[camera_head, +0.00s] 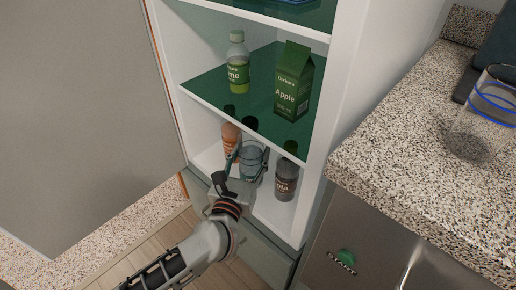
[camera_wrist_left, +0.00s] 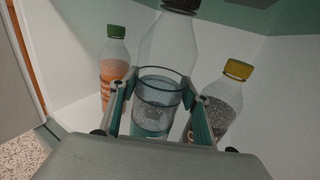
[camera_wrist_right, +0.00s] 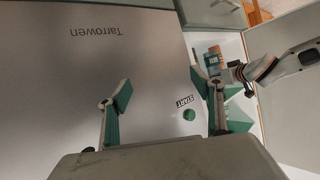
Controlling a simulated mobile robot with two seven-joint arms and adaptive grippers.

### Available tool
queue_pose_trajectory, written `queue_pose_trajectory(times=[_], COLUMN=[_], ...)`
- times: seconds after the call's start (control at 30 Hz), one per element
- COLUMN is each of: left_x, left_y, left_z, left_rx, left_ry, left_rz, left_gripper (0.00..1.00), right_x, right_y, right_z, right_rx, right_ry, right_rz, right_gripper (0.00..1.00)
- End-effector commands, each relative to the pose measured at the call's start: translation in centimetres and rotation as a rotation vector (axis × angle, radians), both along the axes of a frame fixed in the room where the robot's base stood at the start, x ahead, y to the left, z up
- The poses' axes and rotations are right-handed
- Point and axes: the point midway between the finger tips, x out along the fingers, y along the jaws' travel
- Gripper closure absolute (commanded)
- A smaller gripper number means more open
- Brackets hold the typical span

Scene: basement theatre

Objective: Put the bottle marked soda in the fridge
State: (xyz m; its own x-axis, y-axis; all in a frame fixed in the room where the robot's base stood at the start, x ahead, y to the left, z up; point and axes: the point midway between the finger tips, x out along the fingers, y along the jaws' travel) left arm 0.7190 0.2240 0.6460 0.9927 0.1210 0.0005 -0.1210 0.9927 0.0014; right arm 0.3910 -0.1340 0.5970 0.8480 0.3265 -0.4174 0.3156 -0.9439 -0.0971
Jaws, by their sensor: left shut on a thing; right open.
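A clear bottle with a dark cap and pale blue liquid (camera_wrist_left: 165,55) stands upright between the fingers of my left gripper (camera_wrist_left: 154,92). No soda marking is readable on it from here. In the head view the bottle (camera_head: 250,163) is inside the open fridge (camera_head: 318,130), at the lower level below the green glass shelf. My left gripper (camera_head: 249,155) reaches in from the front and is shut on it. I cannot tell whether its base touches the floor. My right gripper (camera_wrist_right: 165,90) is open and empty, before a grey appliance front.
An orange bottle (camera_head: 231,142) stands left of the held bottle and a dark bottle (camera_head: 286,178) right of it. A green bottle (camera_head: 237,65) and an Apple carton (camera_head: 293,85) are on the shelf above. A glass (camera_head: 483,115) stands on the speckled counter (camera_head: 400,130).

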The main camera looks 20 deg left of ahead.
Motion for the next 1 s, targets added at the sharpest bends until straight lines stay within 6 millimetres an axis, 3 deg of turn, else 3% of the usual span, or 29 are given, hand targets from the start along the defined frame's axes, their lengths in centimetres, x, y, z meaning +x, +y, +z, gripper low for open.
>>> queue_pose_trajectory(times=[0.1,0.33,0.47,0.57,0.7,1.0], left_x=[2.8,5.8,6.1,5.9,5.9,6.1], left_y=[0.4,0.7,0.7,0.7,0.8,0.8], left_z=[0.0,0.1,-0.3,-1.9,-4.0,-3.4], left_rx=[0.001,0.0,0.0,0.0,0.0,0.0], left_ry=[-0.003,-0.003,0.0,0.007,0.011,-0.003], left_rz=[0.001,0.0,0.0,0.0,0.001,0.001], left_gripper=[0.95,0.95,0.95,0.95,0.95,0.95], right_x=[-0.3,-0.5,-0.7,-1.1,-1.6,-1.5], right_y=[0.5,1.2,1.2,1.6,3.6,3.8], right_z=[-0.4,-0.5,-0.8,-1.5,-1.5,-1.1], right_rx=[0.034,0.076,0.089,0.132,0.272,0.297], right_ry=[0.013,0.023,0.031,0.052,0.082,0.077], right_rz=[-0.008,-0.016,-0.022,-0.035,-0.077,-0.084], right_gripper=[0.34,0.34,0.34,0.34,0.34,0.34])
